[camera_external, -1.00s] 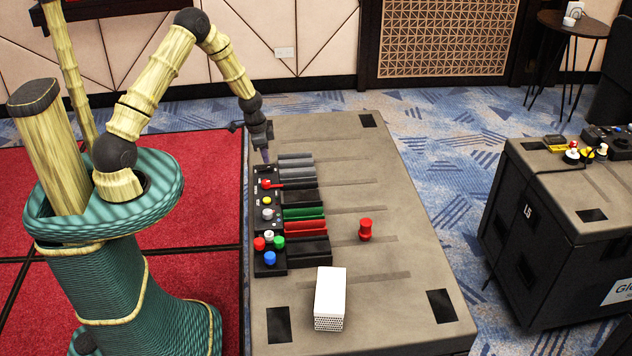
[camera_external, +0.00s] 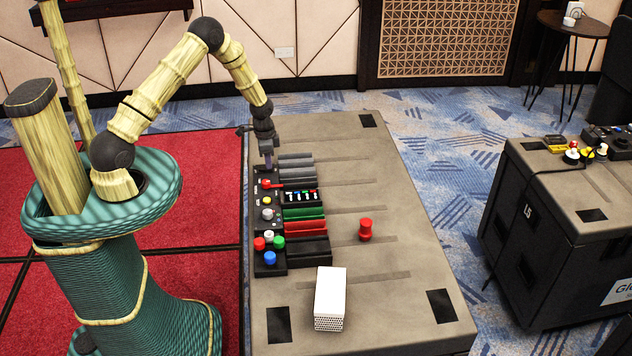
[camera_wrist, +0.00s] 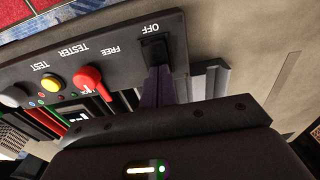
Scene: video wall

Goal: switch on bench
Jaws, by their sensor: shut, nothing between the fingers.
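The bench (camera_external: 268,215) is a black control panel along the table's left edge. In the wrist view its black switch (camera_wrist: 153,47) sits beside an upside-down "OFF" label. My gripper (camera_external: 268,164) points down at the panel's far end. In the wrist view its closed purple-grey fingers (camera_wrist: 158,76) are at the switch, hiding part of it; I cannot tell whether they touch. A small display (camera_external: 301,197) beside the panel shows coloured lights. A red lever (camera_wrist: 90,82) and a yellow button (camera_wrist: 52,83) are farther along the panel.
Grey, green and red slots line the panel's right side. Coloured knobs (camera_external: 270,244) are at its near end. A red piece (camera_external: 365,229) and a white box (camera_external: 329,298) stand on the table (camera_external: 400,260). The table's far right is clear.

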